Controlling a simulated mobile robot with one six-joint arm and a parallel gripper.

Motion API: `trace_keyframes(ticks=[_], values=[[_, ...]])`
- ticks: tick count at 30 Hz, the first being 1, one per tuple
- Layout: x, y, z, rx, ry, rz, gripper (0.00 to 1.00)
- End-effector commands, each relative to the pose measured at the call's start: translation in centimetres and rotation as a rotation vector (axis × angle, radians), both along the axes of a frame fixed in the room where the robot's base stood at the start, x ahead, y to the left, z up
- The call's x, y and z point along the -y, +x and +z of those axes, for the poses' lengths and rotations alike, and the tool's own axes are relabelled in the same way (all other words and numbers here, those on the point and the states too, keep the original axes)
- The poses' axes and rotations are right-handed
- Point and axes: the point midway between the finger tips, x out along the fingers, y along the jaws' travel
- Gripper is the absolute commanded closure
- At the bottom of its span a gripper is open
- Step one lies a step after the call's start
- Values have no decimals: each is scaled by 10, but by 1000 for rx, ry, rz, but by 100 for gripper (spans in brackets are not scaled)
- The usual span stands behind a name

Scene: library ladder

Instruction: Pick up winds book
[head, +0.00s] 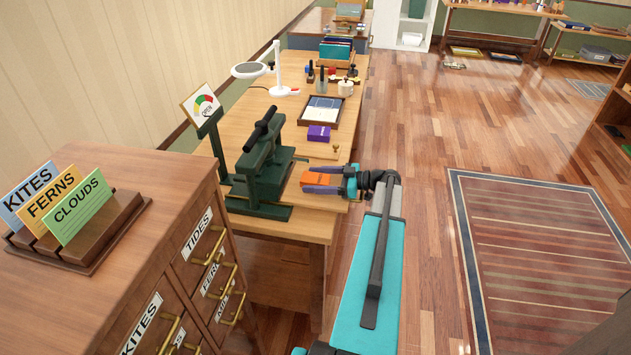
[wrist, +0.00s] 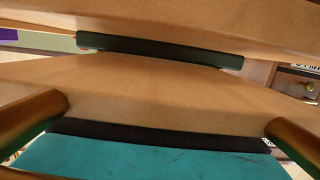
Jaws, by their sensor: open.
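I cannot make out a book marked winds in either view. Nothing shows between the fingertips in the head view. In the wrist view the two fingers (wrist: 168,112) stand wide apart at the lower left and right. A teal surface with a dark edge (wrist: 150,158) lies low between them; I cannot tell what it is.
A purple box (head: 319,132), a framed tray (head: 321,110) and a white lamp (head: 284,91) stand farther along the table. Coloured books (head: 336,49) sit in a rack beyond. A wooden drawer cabinet (head: 165,170) is at left.

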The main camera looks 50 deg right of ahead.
Motion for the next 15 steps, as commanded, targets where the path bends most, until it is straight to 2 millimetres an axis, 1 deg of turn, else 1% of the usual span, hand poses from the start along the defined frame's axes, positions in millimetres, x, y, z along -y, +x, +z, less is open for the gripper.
trace_keyframes(ticks=[5, 8, 9, 13, 15], values=[[0, 0, 0, 0, 0, 0, 31], [0, 0, 0, 0, 0, 0, 46], [0, 0, 0, 0, 0, 0, 53], [0, 0, 0, 0, 0, 0, 75], [0, 0, 0, 0, 0, 0, 77]])
